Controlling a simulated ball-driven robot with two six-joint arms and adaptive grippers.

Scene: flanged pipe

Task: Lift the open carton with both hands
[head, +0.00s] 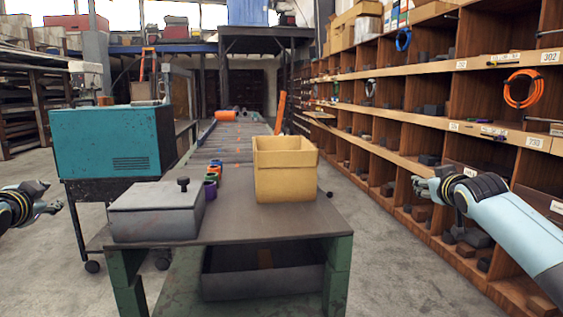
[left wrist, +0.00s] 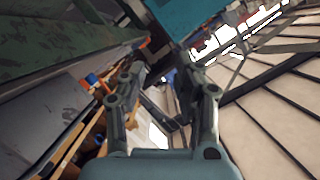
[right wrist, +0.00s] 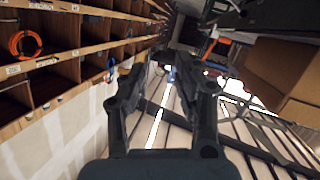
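The open carton (head: 285,172) is a yellow-tan cardboard box with its top open. It stands upright on the right part of the dark bench top (head: 270,222). My left gripper (head: 57,204) is at the far left of the head view, well apart from the carton; its fingers look spread and empty in the left wrist view (left wrist: 165,95). My right gripper (head: 418,186) is right of the bench, level with the carton but apart from it. Its fingers are spread and empty in the right wrist view (right wrist: 165,68), where a brown box (right wrist: 285,75), likely the carton, shows at the right.
A teal cabinet (head: 108,142) stands left of the bench. Wooden shelving (head: 430,100) lines the right. Bench space around the carton's front is clear.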

